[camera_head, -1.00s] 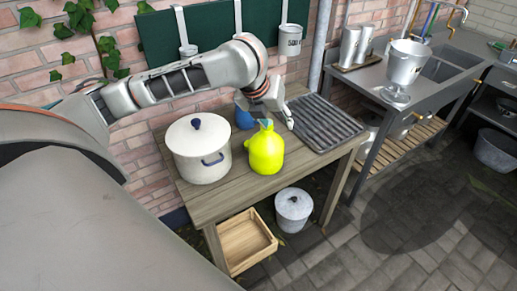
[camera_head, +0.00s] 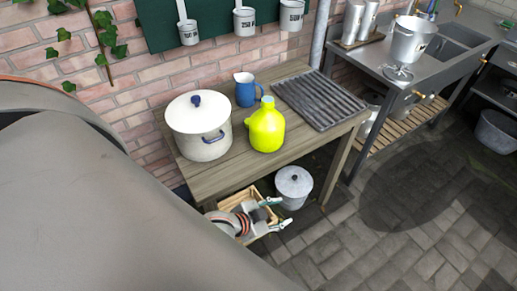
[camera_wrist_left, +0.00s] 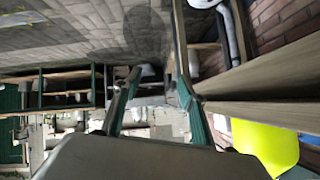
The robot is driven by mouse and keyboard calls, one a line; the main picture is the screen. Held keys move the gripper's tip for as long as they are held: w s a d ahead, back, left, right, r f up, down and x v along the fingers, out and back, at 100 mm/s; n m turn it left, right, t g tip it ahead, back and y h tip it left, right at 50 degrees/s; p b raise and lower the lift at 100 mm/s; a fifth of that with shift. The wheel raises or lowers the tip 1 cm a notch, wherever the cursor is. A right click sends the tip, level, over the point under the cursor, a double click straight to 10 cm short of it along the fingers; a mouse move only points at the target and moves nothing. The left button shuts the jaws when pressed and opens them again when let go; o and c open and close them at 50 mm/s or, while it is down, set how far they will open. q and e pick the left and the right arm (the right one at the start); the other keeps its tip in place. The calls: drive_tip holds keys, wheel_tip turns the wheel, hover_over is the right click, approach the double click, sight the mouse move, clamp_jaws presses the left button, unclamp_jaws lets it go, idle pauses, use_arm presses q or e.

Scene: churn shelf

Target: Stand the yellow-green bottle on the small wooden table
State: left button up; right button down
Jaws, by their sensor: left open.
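The yellow-green bottle (camera_head: 266,128) stands upright on the wooden table (camera_head: 214,178), near its front edge and right of the white pot. It also shows in part at the lower right of the left wrist view (camera_wrist_left: 268,146). My left gripper (camera_head: 276,213) is open and empty, in front of the table's front edge and apart from the bottle; its height is hard to judge. Its two spread fingers show in the left wrist view (camera_wrist_left: 155,98) with nothing between them. My right gripper is not in view.
The white lidded pot (camera_head: 200,140), a blue jug (camera_head: 245,90) and a ribbed dark rack (camera_head: 318,99) share the tabletop. Below are a wooden crate (camera_head: 262,192), partly hidden by my gripper, and a grey lidded pot (camera_head: 294,186). A metal sink bench (camera_head: 400,75) stands right.

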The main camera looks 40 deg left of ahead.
use_arm(q)
drive_tip(key=s+a+f+n+y, duration=0.1)
drive_tip(key=s+a+f+n, duration=0.1)
drive_tip(key=s, duration=0.5)
wheel_tip(320, 180, down, 2)
drive_tip(key=shift+s+a+f+n, duration=0.1)
drive_tip(key=shift+s+a+n, duration=0.25)
drive_tip(key=shift+n, duration=0.25)
drive_tip(key=shift+d, duration=0.1)
